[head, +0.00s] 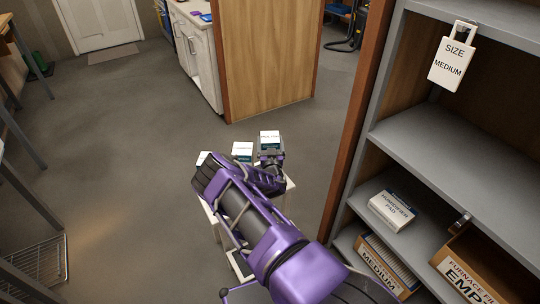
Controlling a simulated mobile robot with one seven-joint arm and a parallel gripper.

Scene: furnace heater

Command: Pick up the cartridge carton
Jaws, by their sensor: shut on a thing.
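My gripper (270,153) is at the far end of my purple arm, just over a pale stand (290,190). It is shut on a small white carton with a teal band (270,136). The print on this carton is too small to read, so I cannot tell for sure that it is the cartridge carton. A similar white and teal carton (242,149) stands just left of my gripper. Part of another white item (203,157) shows further left. My arm hides much of the stand, and whether the held carton touches it is unclear.
A grey shelf unit (440,145) fills the right side. It holds a humidifier pad box (393,209), a medium box (385,265) and a furnace filter box (470,280). A wooden panel (268,60) stands behind. Grey floor on the left is open; a wire rack (42,262) sits lower left.

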